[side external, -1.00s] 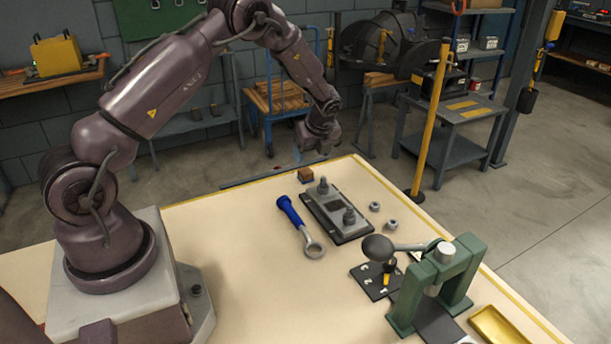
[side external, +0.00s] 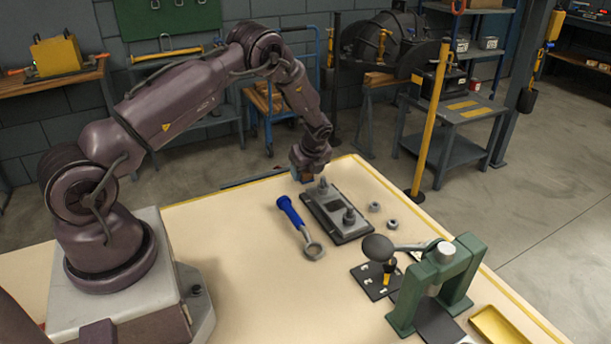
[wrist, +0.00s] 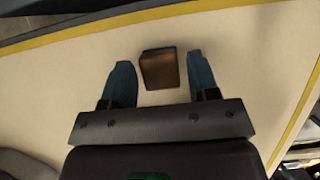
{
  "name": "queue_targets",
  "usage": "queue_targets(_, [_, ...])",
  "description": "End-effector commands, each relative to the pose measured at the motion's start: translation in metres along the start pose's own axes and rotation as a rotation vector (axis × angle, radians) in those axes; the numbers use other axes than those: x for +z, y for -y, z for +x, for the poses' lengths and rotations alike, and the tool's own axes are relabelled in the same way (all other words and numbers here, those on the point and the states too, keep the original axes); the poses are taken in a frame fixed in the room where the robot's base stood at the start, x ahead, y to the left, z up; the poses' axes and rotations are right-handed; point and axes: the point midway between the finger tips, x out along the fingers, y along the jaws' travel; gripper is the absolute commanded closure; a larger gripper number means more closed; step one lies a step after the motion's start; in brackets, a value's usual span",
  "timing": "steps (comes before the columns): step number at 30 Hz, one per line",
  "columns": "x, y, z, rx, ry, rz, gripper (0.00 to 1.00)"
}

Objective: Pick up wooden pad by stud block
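The wooden pad (wrist: 160,69) is a small brown block on the cream bench top, near the yellow-lined edge. In the wrist view it lies between the two blue-grey fingertips of my gripper (wrist: 160,85), slightly beyond them, with a gap visible on each side. My gripper is open. In the side view my gripper (side external: 305,178) is low over the pad's spot and largely hides the pad. The stud block (side external: 335,214), a grey plate with two upright studs on a dark base, is just in front of the gripper.
A blue-handled ring wrench (side external: 300,226) lies left of the stud block. A green press frame (side external: 435,285), a black card (side external: 375,282) and a yellow tray (side external: 497,329) stand nearer the camera. The bench's left middle is clear.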

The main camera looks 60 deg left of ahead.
Motion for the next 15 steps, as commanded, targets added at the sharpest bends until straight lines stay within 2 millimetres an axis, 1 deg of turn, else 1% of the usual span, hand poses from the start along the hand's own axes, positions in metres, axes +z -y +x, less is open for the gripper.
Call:
queue_targets(1, [-0.0001, -0.0001, -0.0002, 0.000, 0.000, 0.000, 0.57])
queue_targets(2, [-0.0001, -0.0001, -0.0002, 0.000, 0.000, 0.000, 0.64])
queue_targets(3, [-0.0001, -0.0001, -0.0002, 0.000, 0.000, 0.000, 0.73])
queue_targets(4, [-0.0001, -0.0001, -0.0002, 0.001, 0.000, 0.000, 0.80])
queue_targets(5, [-0.0002, -0.0001, -0.0003, 0.001, 0.000, 0.000, 0.85])
queue_targets(15, [0.0009, 0.0000, -0.0026, 0.000, 0.000, 0.000, 0.85])
